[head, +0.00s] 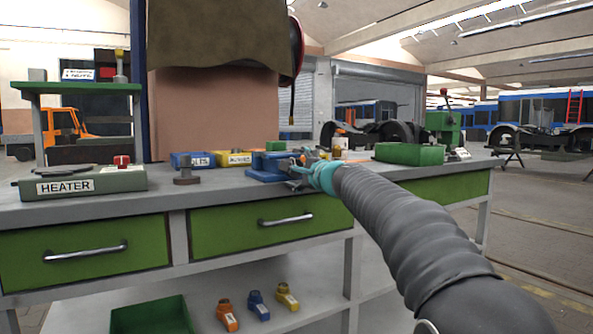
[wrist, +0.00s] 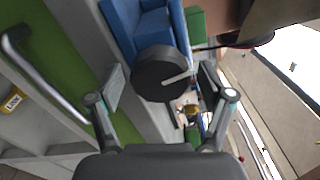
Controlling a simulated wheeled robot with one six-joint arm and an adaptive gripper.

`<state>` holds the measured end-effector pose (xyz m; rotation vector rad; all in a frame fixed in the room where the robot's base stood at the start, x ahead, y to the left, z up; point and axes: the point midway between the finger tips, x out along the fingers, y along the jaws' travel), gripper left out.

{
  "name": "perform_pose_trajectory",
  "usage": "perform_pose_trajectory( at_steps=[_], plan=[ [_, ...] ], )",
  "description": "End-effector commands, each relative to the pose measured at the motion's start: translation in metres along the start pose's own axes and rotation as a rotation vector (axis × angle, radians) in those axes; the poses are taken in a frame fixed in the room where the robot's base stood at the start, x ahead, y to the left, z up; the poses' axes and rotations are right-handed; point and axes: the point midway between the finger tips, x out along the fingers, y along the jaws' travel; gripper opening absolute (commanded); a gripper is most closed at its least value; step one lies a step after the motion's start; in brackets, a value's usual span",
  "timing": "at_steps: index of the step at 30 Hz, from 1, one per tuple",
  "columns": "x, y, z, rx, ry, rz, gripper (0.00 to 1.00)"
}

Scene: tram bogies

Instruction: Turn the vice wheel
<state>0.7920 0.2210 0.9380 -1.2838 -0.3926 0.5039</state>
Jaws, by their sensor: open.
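The blue vice (head: 266,168) stands on the workbench's front edge. It also shows at the top of the wrist view (wrist: 138,22). Its wheel (wrist: 158,68) is a dark round disc with a pale bar across its face. My gripper (wrist: 162,84) is open, with one finger to the left of the wheel and one to the right. I cannot tell whether either finger touches it. In the head view my gripper (head: 306,171) is at the vice's right end and hides most of the wheel.
The workbench (head: 190,196) has green drawers with metal handles below. A heater (head: 85,182) stands at the left. Blue and yellow bins (head: 233,158) are behind the vice. A green box (head: 408,154) is to the right.

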Motion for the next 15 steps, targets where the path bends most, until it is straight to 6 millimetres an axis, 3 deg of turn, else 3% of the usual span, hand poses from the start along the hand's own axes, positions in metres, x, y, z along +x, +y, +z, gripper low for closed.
perform_pose_trajectory(
  at_steps=[7,15],
  plan=[
    [-0.014,-0.001,0.0,0.0,0.001,-0.001,0.8],
    [-0.061,-0.001,0.0,0.001,0.002,-0.001,0.8]
  ],
)
